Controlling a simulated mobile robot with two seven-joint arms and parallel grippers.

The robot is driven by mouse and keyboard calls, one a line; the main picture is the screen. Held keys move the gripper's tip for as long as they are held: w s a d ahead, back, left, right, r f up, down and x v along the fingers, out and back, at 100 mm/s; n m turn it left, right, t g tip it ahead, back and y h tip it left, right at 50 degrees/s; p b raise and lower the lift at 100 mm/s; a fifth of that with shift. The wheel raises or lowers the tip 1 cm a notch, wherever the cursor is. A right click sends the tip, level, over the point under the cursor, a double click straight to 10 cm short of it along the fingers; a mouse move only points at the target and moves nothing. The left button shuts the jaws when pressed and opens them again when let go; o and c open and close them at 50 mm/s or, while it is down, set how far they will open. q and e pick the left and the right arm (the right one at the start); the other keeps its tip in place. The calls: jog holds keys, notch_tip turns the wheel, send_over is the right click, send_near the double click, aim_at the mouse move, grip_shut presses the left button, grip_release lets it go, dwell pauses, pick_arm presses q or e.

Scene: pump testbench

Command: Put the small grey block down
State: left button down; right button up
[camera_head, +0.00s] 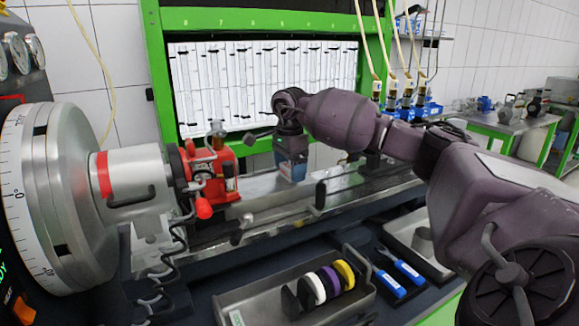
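My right gripper (291,165) hangs downward at the end of my purple-grey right arm, over the metal bench rail (265,189) in the middle of the view. Its fingertips are small and blend into the rail behind them, so I cannot tell whether they are open or shut. I cannot clearly make out a small grey block at the gripper. A grey piece (423,236) lies in the metal tray at the right, but I cannot tell whether it is the block. My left gripper is not in view.
A red pump fixture (214,176) and a large dial wheel (62,195) stand left. A tray (245,303) with white, purple and yellow rings is in front. Blue-handled tools (400,275) lie beside it. A green frame (155,75) with gauge tubes is behind.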

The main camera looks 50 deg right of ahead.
jog(key=shift+o, duration=0.5)
jog(key=shift+r, duration=0.1)
jog(key=shift+r, duration=0.25)
notch_tip(320, 180, up, 12)
jog(key=shift+f, duration=0.15)
dwell(0.3)
